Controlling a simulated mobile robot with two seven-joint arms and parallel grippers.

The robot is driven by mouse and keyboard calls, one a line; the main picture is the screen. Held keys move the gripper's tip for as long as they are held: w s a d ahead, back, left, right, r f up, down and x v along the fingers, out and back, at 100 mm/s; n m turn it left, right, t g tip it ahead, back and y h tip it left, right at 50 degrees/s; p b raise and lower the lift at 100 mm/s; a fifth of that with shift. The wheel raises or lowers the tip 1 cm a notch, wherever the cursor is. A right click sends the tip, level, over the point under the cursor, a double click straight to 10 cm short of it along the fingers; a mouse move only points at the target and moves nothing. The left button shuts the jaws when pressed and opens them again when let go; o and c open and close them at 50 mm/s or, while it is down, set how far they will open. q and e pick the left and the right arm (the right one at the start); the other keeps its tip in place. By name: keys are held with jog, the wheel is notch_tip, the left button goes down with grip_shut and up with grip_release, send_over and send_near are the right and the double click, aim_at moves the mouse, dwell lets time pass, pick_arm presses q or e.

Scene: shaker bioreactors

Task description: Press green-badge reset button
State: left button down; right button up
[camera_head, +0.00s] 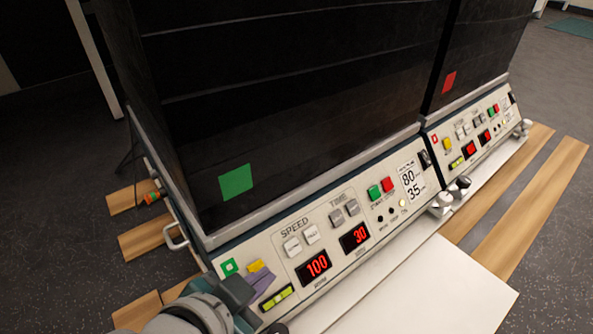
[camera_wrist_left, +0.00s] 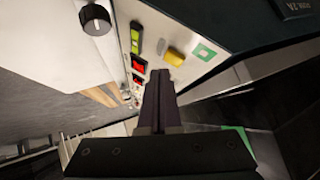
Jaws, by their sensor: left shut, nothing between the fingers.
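The left machine has a green square badge (camera_head: 236,182) on its dark window. Its front panel carries a small green-outlined square (camera_head: 229,267) and a yellow button (camera_head: 255,266) beside it. In the left wrist view the yellow button (camera_wrist_left: 175,56) and the green-outlined square (camera_wrist_left: 205,51) lie just past my fingertips. My left gripper (camera_head: 265,280) is shut and empty, its dark fingers close to the yellow button. In the left wrist view its tips (camera_wrist_left: 160,73) appear slightly to the left of and below the button; I cannot tell if they touch. My right gripper is not in view.
Beside the button are a green level vial (camera_head: 277,297), red displays (camera_head: 314,267), grey speed and time buttons, and green (camera_head: 375,192) and red (camera_head: 388,184) buttons. A second machine with a red badge (camera_head: 449,82) stands right. A white board (camera_head: 430,285) lies in front.

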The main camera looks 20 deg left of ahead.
pick_arm(q)
jog(key=shift+d+r+p, duration=0.1)
jog(key=shift+r+p, duration=0.15)
jog(key=shift+p, duration=0.05)
jog(key=shift+s+d+r+p, duration=1.1)
jog(key=shift+d+r+p, duration=0.3)
jog(key=shift+p, duration=0.4)
jog(key=shift+r, duration=0.1)
